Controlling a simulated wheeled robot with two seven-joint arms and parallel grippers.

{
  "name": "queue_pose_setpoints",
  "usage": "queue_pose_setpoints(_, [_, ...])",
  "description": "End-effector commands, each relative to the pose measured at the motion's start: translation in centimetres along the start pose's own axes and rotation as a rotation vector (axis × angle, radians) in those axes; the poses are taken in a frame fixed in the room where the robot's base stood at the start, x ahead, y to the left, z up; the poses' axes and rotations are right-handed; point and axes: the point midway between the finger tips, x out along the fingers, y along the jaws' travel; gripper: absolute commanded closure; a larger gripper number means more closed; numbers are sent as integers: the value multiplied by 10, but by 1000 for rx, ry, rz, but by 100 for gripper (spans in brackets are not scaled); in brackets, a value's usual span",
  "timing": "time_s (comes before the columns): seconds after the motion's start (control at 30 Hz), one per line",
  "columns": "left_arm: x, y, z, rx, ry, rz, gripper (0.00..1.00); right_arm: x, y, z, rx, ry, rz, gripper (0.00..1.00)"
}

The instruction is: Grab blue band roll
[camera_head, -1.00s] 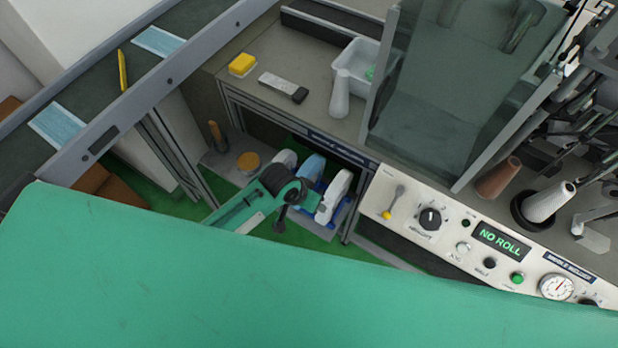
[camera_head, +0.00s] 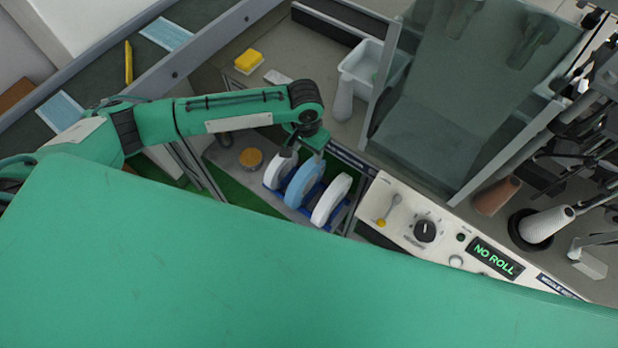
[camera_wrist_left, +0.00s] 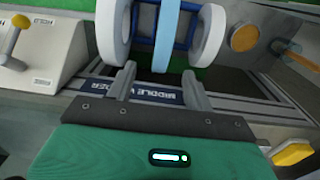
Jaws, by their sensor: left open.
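The blue band roll (camera_head: 304,184) stands on edge in a blue rack between two white rolls, one on its left (camera_head: 281,168) and one on its right (camera_head: 332,200). My left gripper (camera_head: 306,148) is just beyond the rolls, by the machine's front edge, and partly hides behind its own wrist. In the left wrist view the open, empty fingers (camera_wrist_left: 160,85) point towards the blue roll (camera_wrist_left: 167,35), which lies ahead between them, apart from both. White rolls flank it there too. My right gripper is in neither current view.
A control panel (camera_head: 425,230) reading NO ROLL is right of the rack. An orange-topped round item (camera_head: 251,159) lies to its left. A yellow block (camera_head: 249,61) and a white bin (camera_head: 372,65) sit on the machine bed. A glass guard (camera_head: 440,110) stands further right.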

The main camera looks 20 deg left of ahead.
Motion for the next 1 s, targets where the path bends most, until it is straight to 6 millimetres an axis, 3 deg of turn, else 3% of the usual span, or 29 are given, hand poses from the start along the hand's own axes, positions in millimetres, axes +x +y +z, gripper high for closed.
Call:
queue_pose_setpoints(0.17, [0, -10, 1, -16, -22, -21, 47, -2, 0, 0, 0, -1, 0, 31])
queue_pose_setpoints(0.53, [65, -10, 2, -17, -22, -20, 47, -15, 0, 3, -1, -5, -1, 31])
queue_pose_setpoints(0.77, [82, -10, 2, -15, -18, -19, 47, -18, 0, 2, -1, -5, -1, 31])
queue_pose_setpoints(1.0, [107, -6, 4, -15, -21, -21, 47, -33, 0, 1, -1, -5, -1, 31])
